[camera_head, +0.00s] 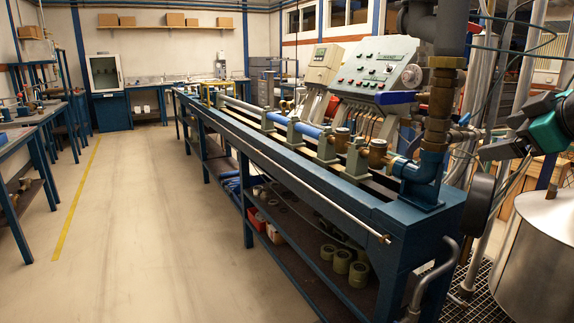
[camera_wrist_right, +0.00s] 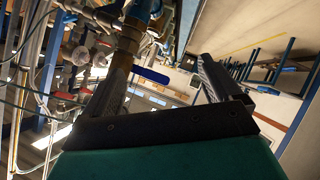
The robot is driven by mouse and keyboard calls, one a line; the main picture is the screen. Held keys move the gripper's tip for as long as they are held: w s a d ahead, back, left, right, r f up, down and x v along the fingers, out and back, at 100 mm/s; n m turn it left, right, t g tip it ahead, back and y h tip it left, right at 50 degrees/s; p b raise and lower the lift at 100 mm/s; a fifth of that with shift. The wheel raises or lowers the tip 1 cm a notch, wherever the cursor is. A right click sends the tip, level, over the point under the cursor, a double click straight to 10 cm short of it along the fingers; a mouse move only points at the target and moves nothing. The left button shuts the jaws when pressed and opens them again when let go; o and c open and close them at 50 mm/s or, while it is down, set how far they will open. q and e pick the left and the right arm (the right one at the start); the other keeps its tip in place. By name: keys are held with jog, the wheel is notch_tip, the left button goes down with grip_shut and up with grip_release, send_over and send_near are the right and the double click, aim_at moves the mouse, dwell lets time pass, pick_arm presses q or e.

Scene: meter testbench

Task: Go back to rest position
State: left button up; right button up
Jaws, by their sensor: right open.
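My right gripper (camera_head: 500,137) comes in at the right edge of the head view, with a teal body and dark fingers. It is raised beside the vertical pipe at the near end of the test bench (camera_head: 410,215), above the steel tank. In the right wrist view its two dark fingers (camera_wrist_right: 165,68) stand apart with nothing held between them. My left gripper does not show in either view.
A steel tank (camera_head: 540,255) stands below my right gripper. A brass and dark vertical pipe (camera_head: 438,105) and thin hoses are close to its left. The control panel (camera_head: 380,70) stands behind the bench. The floor (camera_head: 150,230) on the left is clear.

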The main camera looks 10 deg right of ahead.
jog(key=w+a+f+y+p, duration=0.1)
jog(key=a+f, duration=0.4)
jog(key=f, duration=0.4)
jog(key=w+a+f+n+g+y, duration=0.1)
jog(key=a+f+y, duration=0.1)
jog(key=a+f, duration=0.5)
jog(key=a+f+y+p, duration=0.1)
jog(key=a+f, duration=0.1)
jog(key=f, duration=0.9)
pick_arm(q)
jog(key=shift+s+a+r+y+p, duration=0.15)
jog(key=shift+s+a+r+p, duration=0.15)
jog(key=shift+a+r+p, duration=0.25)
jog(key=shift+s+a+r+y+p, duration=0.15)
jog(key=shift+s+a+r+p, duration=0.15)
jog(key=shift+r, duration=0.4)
pick_arm(e)
jog(key=s+a+f+m+h, duration=0.1)
jog(key=s+a+f+m, duration=0.3)
jog(key=s+a+f, duration=1.3)
jog(key=shift+s+a+f+m+g, duration=0.3)
jog(key=shift+s+a+f+m, duration=0.1)
jog(key=shift+s+f, duration=0.6)
jog(key=shift+r, duration=0.1)
